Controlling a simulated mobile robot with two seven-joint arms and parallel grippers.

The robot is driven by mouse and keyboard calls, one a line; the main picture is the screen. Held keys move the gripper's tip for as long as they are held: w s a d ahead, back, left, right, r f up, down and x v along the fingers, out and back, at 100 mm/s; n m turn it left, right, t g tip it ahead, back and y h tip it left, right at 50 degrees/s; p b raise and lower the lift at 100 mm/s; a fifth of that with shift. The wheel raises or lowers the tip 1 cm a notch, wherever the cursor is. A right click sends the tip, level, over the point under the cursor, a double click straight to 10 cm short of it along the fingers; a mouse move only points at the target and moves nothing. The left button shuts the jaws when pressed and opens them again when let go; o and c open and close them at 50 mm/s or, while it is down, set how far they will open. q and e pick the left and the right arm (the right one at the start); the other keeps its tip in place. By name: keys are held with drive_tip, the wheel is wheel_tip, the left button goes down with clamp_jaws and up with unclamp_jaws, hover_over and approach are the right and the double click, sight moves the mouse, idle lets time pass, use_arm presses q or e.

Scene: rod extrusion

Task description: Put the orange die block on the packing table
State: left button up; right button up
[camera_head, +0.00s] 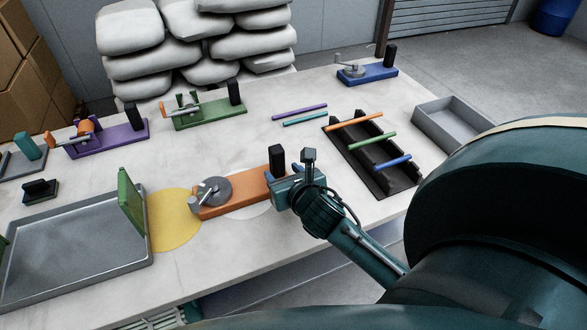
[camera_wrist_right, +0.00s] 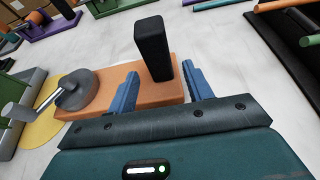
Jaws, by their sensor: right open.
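The orange die block (camera_head: 232,196) lies on the white table (camera_head: 310,230), partly over a yellow disc. It has a grey round plate with a handle at its left end and a black post (camera_head: 277,160) at its right end. In the right wrist view the block (camera_wrist_right: 130,95) and its post (camera_wrist_right: 153,48) show close ahead. My right gripper (camera_wrist_right: 162,82) is open, its blue fingers to the left and right of the post in that view. Whether they touch it cannot be told. In the head view the right gripper (camera_head: 284,183) is at the block's right end. My left gripper is not in view.
A yellow disc (camera_head: 172,228) and a grey tray (camera_head: 75,255) with an upright green plate lie left of the block. Purple (camera_head: 112,140), green (camera_head: 208,112) and blue (camera_head: 368,73) blocks stand behind. A black rack (camera_head: 402,178) with coloured rods and a grey bin (camera_head: 453,122) are right.

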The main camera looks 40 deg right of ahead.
drive_tip(key=v, duration=0.7)
idle(0.4)
